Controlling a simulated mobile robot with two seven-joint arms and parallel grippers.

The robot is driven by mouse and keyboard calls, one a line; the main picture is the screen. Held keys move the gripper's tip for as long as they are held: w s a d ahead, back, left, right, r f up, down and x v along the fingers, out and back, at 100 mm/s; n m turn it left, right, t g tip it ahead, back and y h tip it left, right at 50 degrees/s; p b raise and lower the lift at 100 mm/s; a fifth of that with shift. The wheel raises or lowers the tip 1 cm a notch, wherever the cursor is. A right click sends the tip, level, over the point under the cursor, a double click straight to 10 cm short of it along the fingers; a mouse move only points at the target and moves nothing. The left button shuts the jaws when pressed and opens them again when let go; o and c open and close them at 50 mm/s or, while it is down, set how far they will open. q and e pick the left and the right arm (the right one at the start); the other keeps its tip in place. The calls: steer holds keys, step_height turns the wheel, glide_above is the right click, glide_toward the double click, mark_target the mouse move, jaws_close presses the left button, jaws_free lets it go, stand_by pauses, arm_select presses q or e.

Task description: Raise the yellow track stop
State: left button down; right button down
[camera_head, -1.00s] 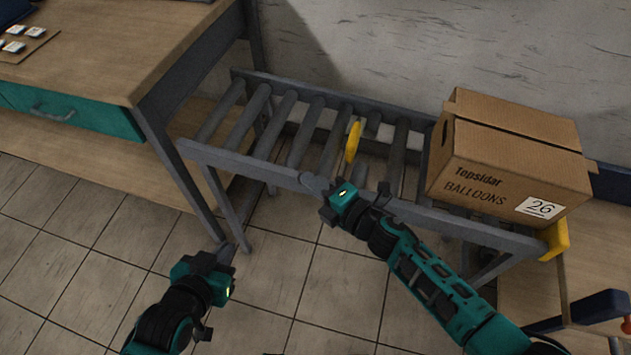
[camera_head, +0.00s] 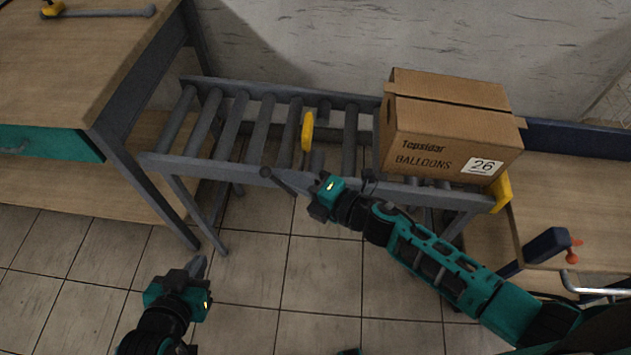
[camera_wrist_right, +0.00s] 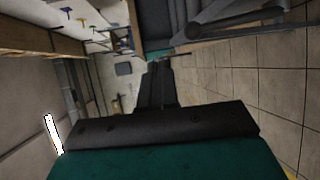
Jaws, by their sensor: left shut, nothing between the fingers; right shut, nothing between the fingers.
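The yellow track stop (camera_head: 307,131) stands upright among the rollers in the middle of the roller track (camera_head: 215,168) in the head view. A dark lever with a round knob (camera_head: 265,172) sticks out at the track's front rail below it. My right gripper (camera_head: 314,206) is shut and empty, just in front of the rail and to the right of the knob. Whether it touches the lever I cannot tell. In the right wrist view its shut fingers (camera_wrist_right: 159,85) show, but no stop. My left gripper (camera_head: 198,267) is shut and empty over the tiled floor at lower left.
A cardboard balloon box (camera_head: 450,130) sits on the right part of the track. Another yellow piece (camera_head: 502,193) is at the track's right end. A wooden table (camera_head: 80,65) stands left, another (camera_head: 575,200) right. The floor in front is clear.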

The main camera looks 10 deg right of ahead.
arm_select(q)
steer(key=shift+w+r+p, duration=0.3)
steer(key=shift+w+r, duration=0.2)
steer(key=shift+r, duration=0.3)
arm_select(e)
steer(key=s+d+r, duration=0.3)
steer(key=shift+s+d+r, duration=0.1)
steer(key=shift+s, duration=0.2)
arm_select(q)
steer(key=shift+s+f, duration=0.15)
steer(key=shift+s, duration=0.1)
arm_select(e)
steer(key=s+d+f+m+h, duration=0.3)
steer(key=d+m, duration=0.3)
steer(key=m, duration=0.6)
steer(key=s+d+f+m+h, duration=0.3)
steer(key=s+d+m+h, duration=0.2)
steer(key=m, duration=0.8)
steer(key=shift+s+d+m+h, duration=0.35)
steer(key=shift+s+h, duration=0.15)
steer(key=shift+h, duration=0.3)
arm_select(q)
steer(key=shift+w, duration=0.15)
